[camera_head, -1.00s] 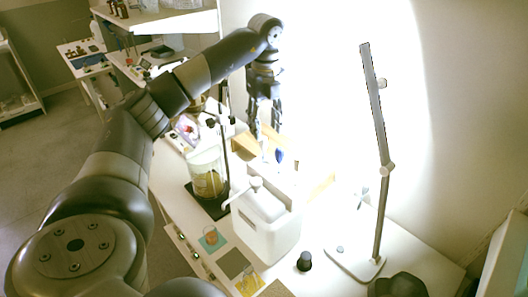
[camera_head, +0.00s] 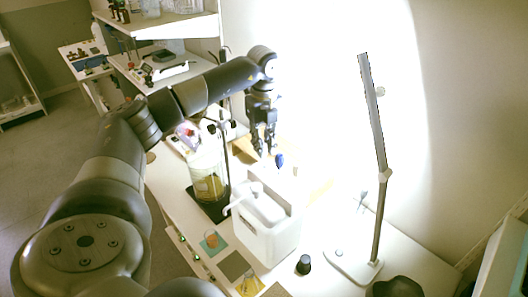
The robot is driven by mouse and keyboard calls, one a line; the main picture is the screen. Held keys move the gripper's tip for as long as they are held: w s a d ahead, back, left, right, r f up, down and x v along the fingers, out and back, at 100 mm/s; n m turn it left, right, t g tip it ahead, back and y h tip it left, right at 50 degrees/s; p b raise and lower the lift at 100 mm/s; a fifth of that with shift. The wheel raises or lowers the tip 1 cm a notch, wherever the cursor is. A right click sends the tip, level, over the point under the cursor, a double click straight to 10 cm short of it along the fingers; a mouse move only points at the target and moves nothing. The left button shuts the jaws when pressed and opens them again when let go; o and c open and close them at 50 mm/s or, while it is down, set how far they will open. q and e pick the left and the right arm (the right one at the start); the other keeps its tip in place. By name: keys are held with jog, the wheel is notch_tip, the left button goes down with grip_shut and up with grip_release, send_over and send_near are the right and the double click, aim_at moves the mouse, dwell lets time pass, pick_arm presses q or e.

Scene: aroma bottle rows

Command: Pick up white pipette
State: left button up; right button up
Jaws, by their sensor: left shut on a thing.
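My left gripper (camera_head: 264,148) points down over the back of the bench, behind the white jug-like container. It is shut on a thin pale thing, most likely the white pipette, whose outline is lost in the bright glare. A small blue part (camera_head: 280,160) shows just right of the fingertips; I cannot tell whether it touches them.
The white container (camera_head: 268,232) stands in front of the gripper. A glass vessel with yellowish contents (camera_head: 207,183) stands left of it by a dark stand rod. A tall lamp (camera_head: 380,200) stands at right. A small black cap (camera_head: 304,264) is near the front.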

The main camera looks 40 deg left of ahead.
jog(key=shift+w, duration=0.25)
pick_arm(q)
jog(key=shift+w+r, duration=0.1)
jog(key=shift+r, duration=0.2)
notch_tip(320, 180, up, 8)
jog(key=shift+r+b, duration=0.1)
jog(key=shift+b, duration=0.75)
jog(key=shift+r, duration=0.65)
pick_arm(e)
jog(key=shift+w+a+f, duration=0.1)
jog(key=shift+a+f, duration=0.05)
jog(key=shift+f, duration=0.6)
